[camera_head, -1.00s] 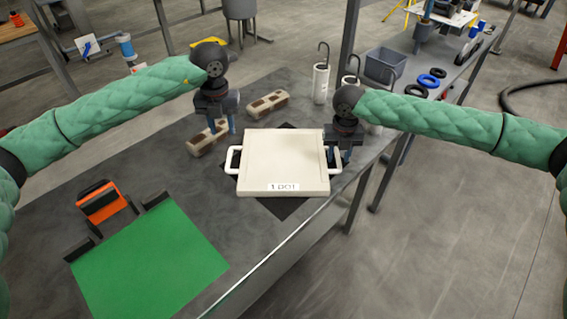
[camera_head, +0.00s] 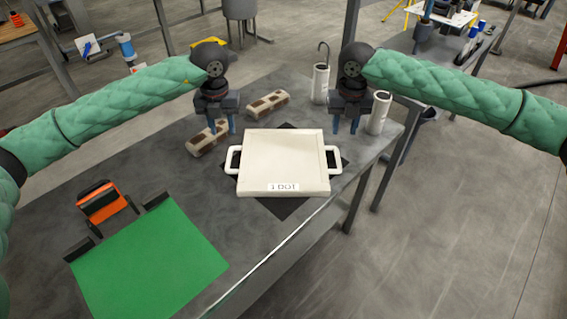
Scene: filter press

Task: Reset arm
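A white square filter plate (camera_head: 285,160) labelled "1 DOT" lies on a black mat (camera_head: 283,209) on the grey table. It has a handle on its left side (camera_head: 232,160) and one on its right side (camera_head: 334,159). My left gripper (camera_head: 221,129) points down with its blue fingers apart and empty, behind the left handle. My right gripper (camera_head: 345,128) also points down with its fingers apart and empty, behind and above the right handle. Neither gripper seems to touch the plate.
Two spotted beige blocks (camera_head: 207,138) and (camera_head: 267,103) lie near my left gripper. White cylinders (camera_head: 320,84) and (camera_head: 379,112) stand near my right gripper. A green mat (camera_head: 150,265) and an orange-black object (camera_head: 103,204) are at front left. The table's front edge lies close to the plate.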

